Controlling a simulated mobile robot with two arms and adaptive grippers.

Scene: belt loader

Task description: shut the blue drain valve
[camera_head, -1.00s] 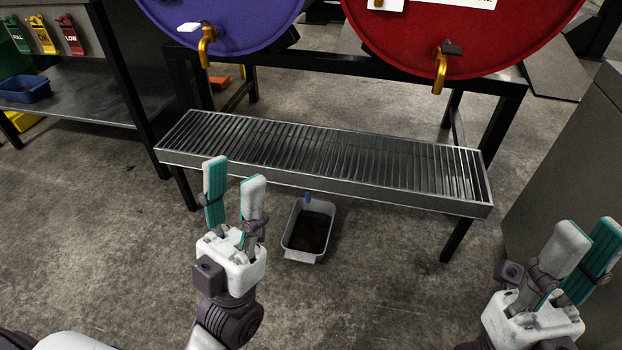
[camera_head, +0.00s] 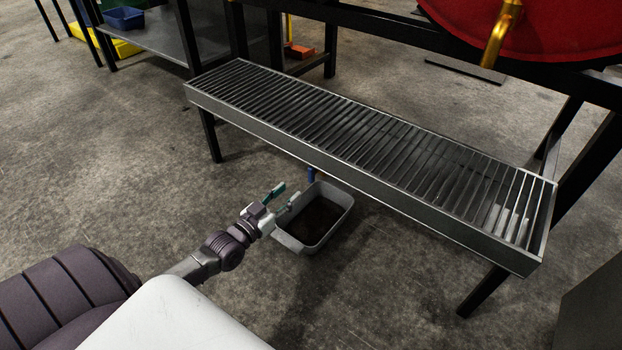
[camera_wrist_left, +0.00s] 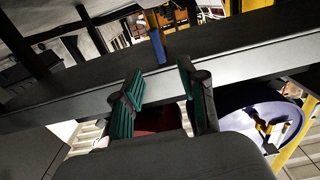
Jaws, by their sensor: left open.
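The blue drain valve handle (camera_head: 311,175) hangs under the front edge of the slatted drip tray (camera_head: 360,158), just above a grey tub (camera_head: 345,197). In the left wrist view the blue handle (camera_wrist_left: 158,47) shows beyond the fingertips, near the middle of the gap, with a brass-coloured piece (camera_wrist_left: 151,22) next to it. My left gripper (camera_head: 286,195) is low, left of the handle and close to the tub's left rim. Its teal-padded fingers (camera_wrist_left: 160,72) are open with nothing between them. The right gripper is out of view.
The tub holds dark liquid and stands on the floor. The tray's black legs (camera_head: 210,135) stand at both ends. A red drum (camera_head: 560,30) with a brass tap (camera_head: 500,35) is above right. Floor at left is clear.

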